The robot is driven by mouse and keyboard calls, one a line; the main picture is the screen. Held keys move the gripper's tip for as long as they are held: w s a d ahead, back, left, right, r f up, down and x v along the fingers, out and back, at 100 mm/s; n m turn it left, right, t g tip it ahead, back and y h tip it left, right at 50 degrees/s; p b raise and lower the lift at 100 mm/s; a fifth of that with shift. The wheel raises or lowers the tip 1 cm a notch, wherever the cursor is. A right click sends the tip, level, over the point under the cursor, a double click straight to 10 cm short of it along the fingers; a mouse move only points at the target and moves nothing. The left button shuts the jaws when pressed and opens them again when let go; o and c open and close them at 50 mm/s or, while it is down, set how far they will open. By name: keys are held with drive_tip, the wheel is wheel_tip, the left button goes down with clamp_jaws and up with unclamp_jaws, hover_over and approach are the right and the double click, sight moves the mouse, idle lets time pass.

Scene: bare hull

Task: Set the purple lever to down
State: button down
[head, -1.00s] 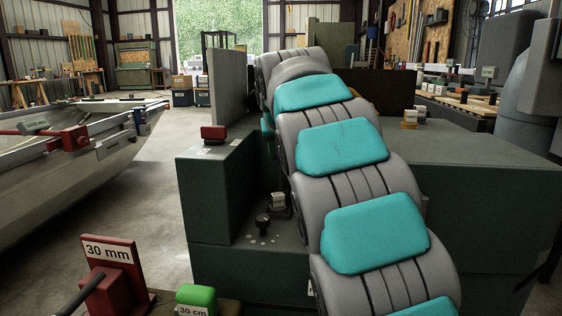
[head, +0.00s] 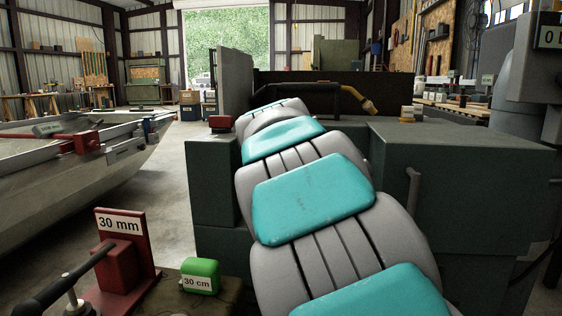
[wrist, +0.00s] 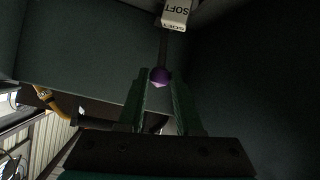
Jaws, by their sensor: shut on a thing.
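The purple lever's knob (wrist: 160,76) shows in the wrist view, with its dark shaft (wrist: 163,46) running up from it towards a white block marked SOFT (wrist: 176,13). My gripper (wrist: 160,84) has its two dark green fingers on either side of the knob, shut on it. In the head view my grey and teal arm covers the gripper and the lever, so neither shows there. The lever's up or down position cannot be told from these views.
A dark green bench (head: 455,185) stands behind and right of my arm. A boat hull (head: 75,190) lies left, with open floor (head: 180,170) between.

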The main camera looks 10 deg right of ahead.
idle(0.3)
drive_tip(key=c, duration=0.6)
unclamp_jaws()
drive_tip(key=shift+s, duration=0.1)
drive_tip(key=p+v, duration=0.1)
drive_tip(key=v, duration=0.6)
drive_tip(key=shift+s+a+r, duration=0.15)
drive_tip(key=shift+s, duration=0.15)
